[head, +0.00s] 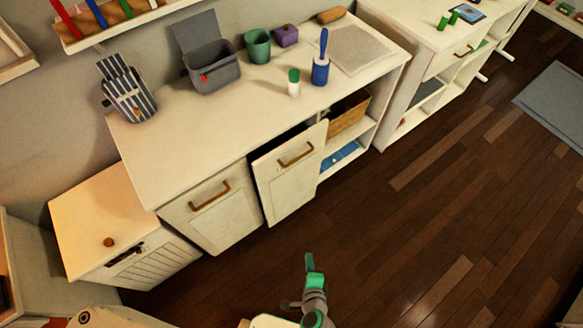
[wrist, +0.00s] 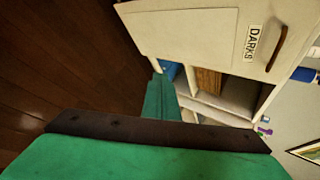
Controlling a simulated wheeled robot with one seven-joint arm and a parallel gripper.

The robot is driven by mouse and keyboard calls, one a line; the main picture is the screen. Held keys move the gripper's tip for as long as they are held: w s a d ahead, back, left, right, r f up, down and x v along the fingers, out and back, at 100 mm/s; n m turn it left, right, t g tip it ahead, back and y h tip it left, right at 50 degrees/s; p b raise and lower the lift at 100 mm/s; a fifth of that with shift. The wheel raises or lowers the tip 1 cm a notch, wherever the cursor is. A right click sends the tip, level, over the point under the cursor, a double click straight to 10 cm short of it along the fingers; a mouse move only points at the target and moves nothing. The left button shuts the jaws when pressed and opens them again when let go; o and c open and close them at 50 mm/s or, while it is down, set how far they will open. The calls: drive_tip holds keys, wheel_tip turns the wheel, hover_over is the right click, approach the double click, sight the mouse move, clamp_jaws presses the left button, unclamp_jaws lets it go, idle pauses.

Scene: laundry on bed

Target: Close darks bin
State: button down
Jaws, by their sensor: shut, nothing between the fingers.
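The darks bin shows as a cream front with a brown handle (head: 295,155). Its front (head: 288,188) stands tilted out from the cabinet, with a dark gap along its upper left side. In the wrist view the bin front (wrist: 195,45) carries a "DARKS" label (wrist: 253,43) and the handle (wrist: 277,48). My gripper (head: 309,262), with green fingers, is low over the floor in front of the bin, apart from it. In the wrist view my green gripper (wrist: 162,97) is shut and empty, near the bin front's edge.
A second handled front (head: 212,212) is left of the darks bin. Shelves with a basket (head: 348,113) and a blue item (head: 342,155) are right of it. Wooden floor (head: 430,215) is clear at right.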

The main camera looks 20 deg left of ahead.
drive_tip(key=w+a+m+y, duration=0.3)
drive_tip(key=w+m+y, duration=0.15)
drive_tip(key=w, duration=0.45)
drive_tip(key=m+t+y, duration=0.1)
drive_tip(key=m+y, duration=0.4)
drive_tip(key=y, duration=0.2)
approach(286, 161)
drive_tip(key=shift+h, duration=0.25)
drive_tip(key=x, duration=0.5)
drive_tip(key=shift+a+r, duration=0.25)
drive_tip(key=shift+a, duration=0.2)
drive_tip(key=shift+w+a, duration=0.2)
drive_tip(key=shift+a, duration=0.1)
drive_tip(key=shift+w, duration=0.15)
